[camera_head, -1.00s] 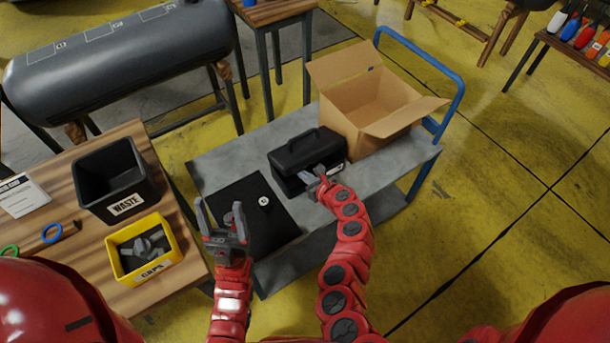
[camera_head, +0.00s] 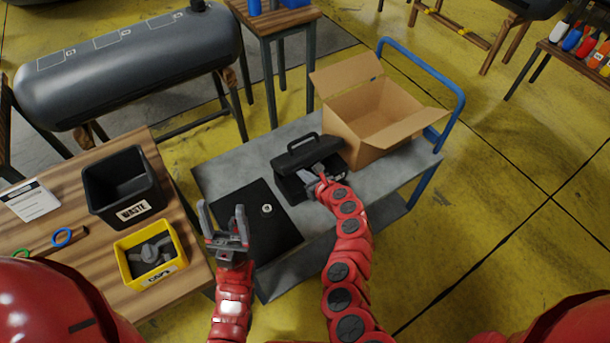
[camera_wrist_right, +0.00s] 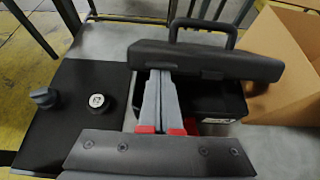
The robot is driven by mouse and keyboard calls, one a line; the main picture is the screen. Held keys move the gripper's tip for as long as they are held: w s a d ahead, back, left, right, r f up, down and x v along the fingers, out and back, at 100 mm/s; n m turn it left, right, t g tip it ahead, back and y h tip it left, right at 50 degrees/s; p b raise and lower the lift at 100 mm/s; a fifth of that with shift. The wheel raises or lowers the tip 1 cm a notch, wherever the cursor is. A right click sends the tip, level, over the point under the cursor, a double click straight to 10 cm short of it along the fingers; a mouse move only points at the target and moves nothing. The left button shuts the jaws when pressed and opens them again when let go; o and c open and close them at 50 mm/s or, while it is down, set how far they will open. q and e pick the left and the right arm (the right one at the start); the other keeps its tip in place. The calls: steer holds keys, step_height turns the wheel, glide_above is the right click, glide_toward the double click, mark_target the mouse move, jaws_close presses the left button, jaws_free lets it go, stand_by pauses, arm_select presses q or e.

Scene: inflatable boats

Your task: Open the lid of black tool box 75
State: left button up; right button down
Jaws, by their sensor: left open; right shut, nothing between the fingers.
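The black tool box (camera_head: 292,187) stands on the grey cart, with its handled lid (camera_head: 305,153) tilted up a little at the front. In the right wrist view the lid (camera_wrist_right: 205,62) is raised over the dark box body (camera_wrist_right: 217,98), with a gap between them. My right gripper (camera_head: 312,176) is shut and empty at the front of the box. In the right wrist view its fingers (camera_wrist_right: 160,85) reach to the lid's front edge, their tips just under it. My left gripper (camera_head: 224,215) is open and empty, left of the box, above a black flat panel.
An open cardboard box (camera_head: 372,112) stands close right of the tool box on the cart (camera_head: 225,165). The black panel (camera_head: 262,232) with a small round part lies on the left. A wooden table holds a black waste bin (camera_head: 120,190) and a yellow caps bin (camera_head: 150,275).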

steer(key=shift+w+a+r+p, duration=0.2)
steer(key=shift+w+r+p, duration=0.15)
steer(key=shift+r, duration=0.1)
steer(key=shift+w+a+r+p, duration=0.15)
steer(key=shift+w+r+p, duration=0.05)
steer(key=shift+r+p, duration=0.2)
steer(key=shift+w, duration=0.1)
steer(key=shift+w+a+r+p, duration=0.65)
steer(key=shift+w+r, duration=0.1)
steer(key=shift+r, duration=0.1)
steer(key=shift+w+a, duration=0.1)
steer(key=shift+w, duration=0.1)
